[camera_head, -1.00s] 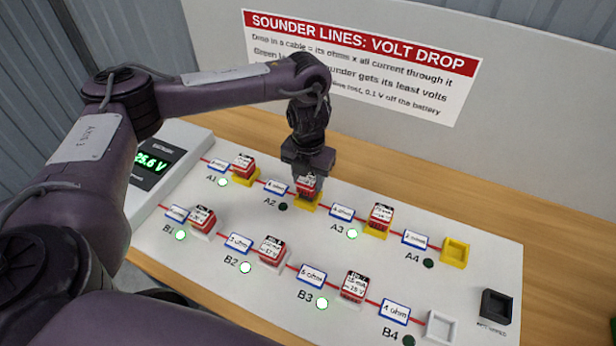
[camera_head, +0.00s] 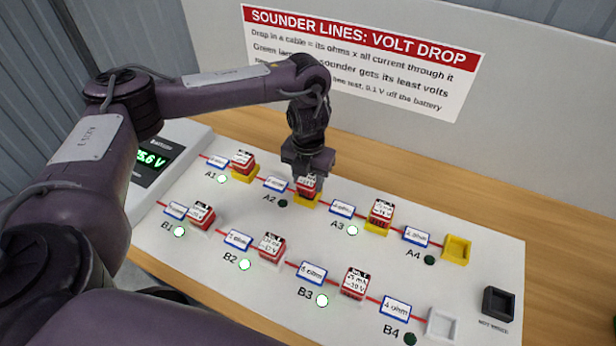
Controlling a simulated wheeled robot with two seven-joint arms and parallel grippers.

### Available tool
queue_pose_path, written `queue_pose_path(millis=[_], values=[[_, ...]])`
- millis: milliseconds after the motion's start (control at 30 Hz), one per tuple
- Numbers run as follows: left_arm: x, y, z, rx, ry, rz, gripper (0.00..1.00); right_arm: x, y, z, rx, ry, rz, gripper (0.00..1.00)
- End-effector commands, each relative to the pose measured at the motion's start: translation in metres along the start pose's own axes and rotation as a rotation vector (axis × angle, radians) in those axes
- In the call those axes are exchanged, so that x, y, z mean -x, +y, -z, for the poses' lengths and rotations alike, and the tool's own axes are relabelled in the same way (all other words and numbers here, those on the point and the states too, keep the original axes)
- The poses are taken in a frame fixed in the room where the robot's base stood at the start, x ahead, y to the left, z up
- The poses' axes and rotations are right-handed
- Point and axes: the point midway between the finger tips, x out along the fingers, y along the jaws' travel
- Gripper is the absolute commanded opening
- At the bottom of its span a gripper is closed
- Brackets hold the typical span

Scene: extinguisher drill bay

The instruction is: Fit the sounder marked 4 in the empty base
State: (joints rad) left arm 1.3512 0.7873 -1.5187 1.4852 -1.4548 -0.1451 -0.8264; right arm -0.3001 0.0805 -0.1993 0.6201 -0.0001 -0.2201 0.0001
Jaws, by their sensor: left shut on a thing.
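My left gripper (camera_head: 308,178) points down at A2, shut on a red and white sounder (camera_head: 308,187). This sounder is at the yellow A2 base (camera_head: 306,201); I cannot tell whether it is seated or just above it. The gripper hides its upper part, and its marking is not readable. The yellow A4 base (camera_head: 457,249) is empty. The white B4 base (camera_head: 442,323) is empty too. Other red sounders stand at A1 (camera_head: 243,163), A3 (camera_head: 381,212), B1 (camera_head: 201,215), B2 (camera_head: 271,247) and B3 (camera_head: 354,282). My right gripper is not in view.
The lamps at A2 (camera_head: 283,203), A4 (camera_head: 430,260) and B4 (camera_head: 410,339) are dark; the others are lit. A black holder (camera_head: 496,304) stands at the board's right end. A green-lit voltage display (camera_head: 152,160) is at the left. A sign (camera_head: 362,60) is on the back wall.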

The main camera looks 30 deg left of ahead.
Motion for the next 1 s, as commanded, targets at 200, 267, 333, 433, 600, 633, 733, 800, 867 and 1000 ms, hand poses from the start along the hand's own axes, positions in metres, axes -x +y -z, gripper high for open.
queue_pose_path(millis=[200,267,333,433,600,633,733,800,867,1000], values=[[-0.0037,-0.0002,-0.0002,0.000,-0.001,0.000,0.16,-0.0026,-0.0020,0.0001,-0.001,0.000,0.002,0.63],[-0.0046,-0.0002,-0.0002,0.000,-0.001,0.000,0.16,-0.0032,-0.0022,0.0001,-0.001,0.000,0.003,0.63],[-0.0056,-0.0002,-0.0002,0.000,-0.001,0.000,0.16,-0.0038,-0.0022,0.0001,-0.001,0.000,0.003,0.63],[-0.0071,-0.0002,-0.0002,0.000,-0.001,0.000,0.16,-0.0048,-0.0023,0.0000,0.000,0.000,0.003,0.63],[-0.0084,-0.0002,-0.0003,0.000,-0.001,0.000,0.16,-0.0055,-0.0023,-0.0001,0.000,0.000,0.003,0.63],[-0.0082,-0.0002,-0.0003,0.000,-0.001,0.000,0.16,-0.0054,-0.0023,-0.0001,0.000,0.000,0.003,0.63],[-0.0082,-0.0002,-0.0003,0.000,-0.001,0.000,0.43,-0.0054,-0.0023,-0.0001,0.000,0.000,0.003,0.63],[-0.0082,-0.0002,-0.0003,0.000,-0.001,0.000,0.52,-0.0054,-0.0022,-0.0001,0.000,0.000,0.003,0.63],[-0.0083,-0.0002,-0.0002,0.000,-0.001,0.000,0.60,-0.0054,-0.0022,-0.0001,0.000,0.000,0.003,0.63],[-0.0083,-0.0001,-0.0002,0.000,-0.001,0.000,0.67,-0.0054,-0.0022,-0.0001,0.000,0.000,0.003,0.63]])
